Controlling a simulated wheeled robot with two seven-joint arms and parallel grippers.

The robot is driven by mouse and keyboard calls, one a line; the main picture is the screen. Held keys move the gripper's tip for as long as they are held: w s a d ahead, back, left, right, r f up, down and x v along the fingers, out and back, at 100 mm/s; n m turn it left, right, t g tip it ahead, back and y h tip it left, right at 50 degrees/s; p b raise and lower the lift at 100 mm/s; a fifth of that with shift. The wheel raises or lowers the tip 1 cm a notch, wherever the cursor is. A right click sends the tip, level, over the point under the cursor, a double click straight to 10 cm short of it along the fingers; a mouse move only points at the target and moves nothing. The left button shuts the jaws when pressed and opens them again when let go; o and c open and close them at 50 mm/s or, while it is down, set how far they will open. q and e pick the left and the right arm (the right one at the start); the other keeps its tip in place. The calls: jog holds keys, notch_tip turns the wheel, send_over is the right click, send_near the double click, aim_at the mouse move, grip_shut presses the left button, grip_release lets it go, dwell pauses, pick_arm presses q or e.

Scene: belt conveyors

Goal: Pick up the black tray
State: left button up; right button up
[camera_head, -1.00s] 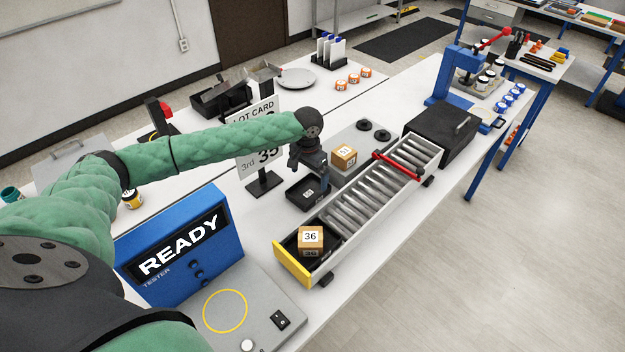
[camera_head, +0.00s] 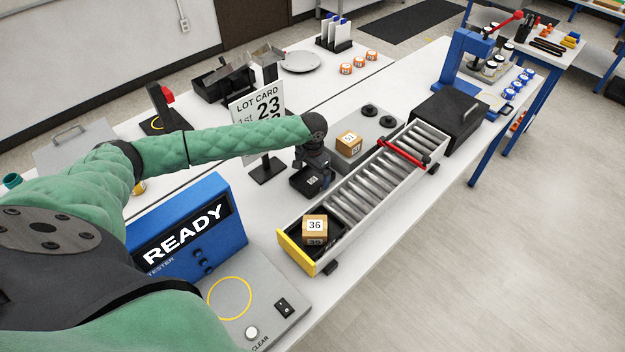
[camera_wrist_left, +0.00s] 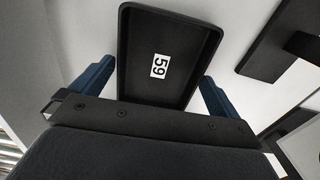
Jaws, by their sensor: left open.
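The small black tray (camera_head: 304,184) lies on the white bench, left of the roller conveyor. In the left wrist view the tray (camera_wrist_left: 165,35) shows its dark inside with a white label reading 59. My left gripper (camera_head: 322,183) is over the tray's right side, pointing down. In the left wrist view its blue fingers stand apart on either side of the tray, with the near end of the tray between them. The gripper (camera_wrist_left: 155,77) is open and does not grip the tray. Part of the tray is hidden behind the gripper. My right gripper is out of view.
A lot card stand (camera_head: 262,140) is close behind the tray. The roller conveyor (camera_head: 370,190) holds a box marked 36 (camera_head: 315,226) at its near end. A box marked 51 (camera_head: 348,143) is on a grey plate. The blue READY tester (camera_head: 180,230) stands at front left.

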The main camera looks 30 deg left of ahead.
aim_at(312, 179)
pick_arm(q)
jog(key=shift+f, duration=0.55)
jog(key=shift+c, duration=0.4)
jog(key=c, duration=0.6)
jog(key=shift+r, duration=0.1)
jog(key=shift+c, duration=0.2)
notch_tip(312, 179, up, 10)
jog(key=shift+f, duration=0.2)
notch_tip(312, 179, down, 10)
jog(key=shift+r, duration=0.1)
jog(key=shift+w+r, duration=0.1)
jog(key=shift+r, duration=2.5)
jog(key=shift+c, duration=0.5)
jog(key=shift+a, duration=0.1)
